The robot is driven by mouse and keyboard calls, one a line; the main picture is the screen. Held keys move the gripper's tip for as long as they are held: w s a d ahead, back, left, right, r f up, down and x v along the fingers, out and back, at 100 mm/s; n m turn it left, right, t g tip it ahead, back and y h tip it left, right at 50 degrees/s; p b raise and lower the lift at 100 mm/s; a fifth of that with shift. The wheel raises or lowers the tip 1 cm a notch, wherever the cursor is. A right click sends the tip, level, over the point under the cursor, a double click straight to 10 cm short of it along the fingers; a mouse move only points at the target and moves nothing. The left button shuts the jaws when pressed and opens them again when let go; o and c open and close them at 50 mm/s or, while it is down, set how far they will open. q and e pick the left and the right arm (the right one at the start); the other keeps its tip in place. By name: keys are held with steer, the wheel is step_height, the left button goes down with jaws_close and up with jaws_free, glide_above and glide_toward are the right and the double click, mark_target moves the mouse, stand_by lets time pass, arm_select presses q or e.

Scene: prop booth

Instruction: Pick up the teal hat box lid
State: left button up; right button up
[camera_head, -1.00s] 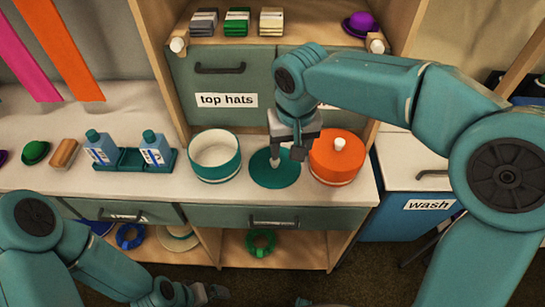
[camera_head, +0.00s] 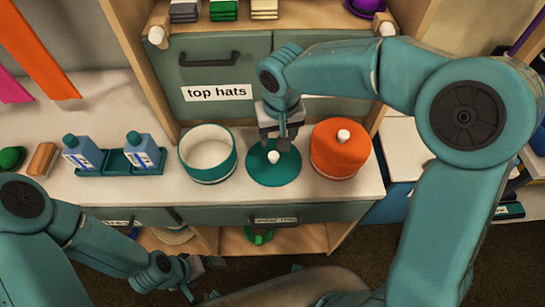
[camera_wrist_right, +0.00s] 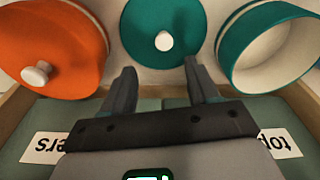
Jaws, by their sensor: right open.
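The teal hat box lid (camera_head: 258,173) lies flat on the white counter, with a round white knob (camera_head: 273,157) on top. It stands between an open teal hat box (camera_head: 190,165) and an orange hat box (camera_head: 338,160). My right gripper (camera_head: 278,146) is open and empty at the lid's far edge, by the knob. In the right wrist view the lid (camera_wrist_right: 150,40) and its knob lie beyond the two spread fingers (camera_wrist_right: 162,78), not between them. My left gripper (camera_head: 203,275) is low at the front, away from the lid; its jaws are unclear.
A teal tray (camera_head: 118,165) with two bottles stands left on the counter, near a green hat (camera_head: 10,158) and a brush (camera_head: 42,160). A green cabinet front labelled top hats (camera_head: 216,92) rises close behind the lid. A shelf below holds a green ring-shaped object (camera_head: 258,237).

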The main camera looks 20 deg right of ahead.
mark_target(274, 155)
step_height(274, 155, down, 3)
steer(key=shift+w, duration=0.1)
steer(key=shift+a+f, duration=0.1)
steer(key=shift+f, duration=0.35)
steer(key=f, duration=0.4)
steer(key=shift+w+a+f, duration=0.2)
steer(key=shift+w+f, duration=0.1)
steer(key=shift+f, duration=0.1)
steer(key=c, duration=1.1)
